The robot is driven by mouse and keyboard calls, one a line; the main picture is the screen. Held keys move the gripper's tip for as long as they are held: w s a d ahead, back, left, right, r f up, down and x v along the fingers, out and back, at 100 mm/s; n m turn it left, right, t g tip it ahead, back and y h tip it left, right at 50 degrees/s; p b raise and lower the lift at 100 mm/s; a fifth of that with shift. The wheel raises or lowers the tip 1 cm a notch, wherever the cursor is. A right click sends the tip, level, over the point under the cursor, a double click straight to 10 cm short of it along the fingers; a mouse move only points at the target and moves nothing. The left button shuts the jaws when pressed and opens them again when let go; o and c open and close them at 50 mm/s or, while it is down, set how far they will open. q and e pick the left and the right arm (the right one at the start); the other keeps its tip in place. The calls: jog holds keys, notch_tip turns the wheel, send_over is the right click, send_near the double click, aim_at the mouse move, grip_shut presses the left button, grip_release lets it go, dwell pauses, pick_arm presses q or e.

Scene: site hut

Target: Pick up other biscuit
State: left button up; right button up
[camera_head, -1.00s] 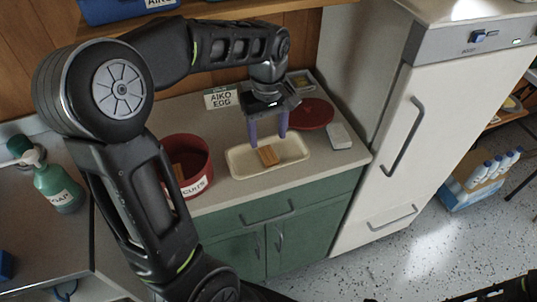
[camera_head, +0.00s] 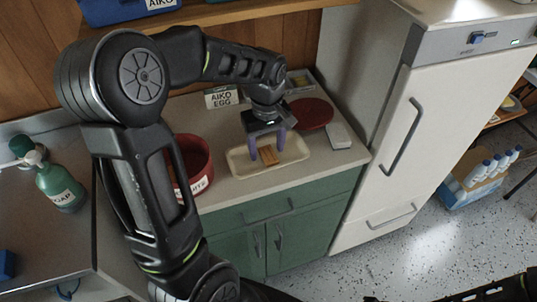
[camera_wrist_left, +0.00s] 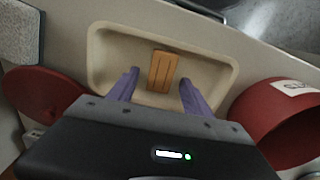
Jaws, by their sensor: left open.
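A brown rectangular biscuit (camera_head: 269,156) lies in a cream shallow tray (camera_head: 240,172) on the counter. In the left wrist view the biscuit (camera_wrist_left: 162,72) lies ahead of and between my open fingers, inside the tray (camera_wrist_left: 105,68). My left gripper (camera_head: 267,150) is open over the tray, its purple fingers pointing down at either side of the biscuit. I cannot tell how far the fingertips are above the tray floor. My left gripper (camera_wrist_left: 157,90) holds nothing in the wrist view.
A red biscuit tin (camera_head: 197,165) stands left of the tray, partly behind my arm. A white fridge (camera_head: 390,140) stands right.

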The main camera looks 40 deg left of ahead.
dwell(0.3)
pick_arm(q)
grip_shut()
dwell(0.5)
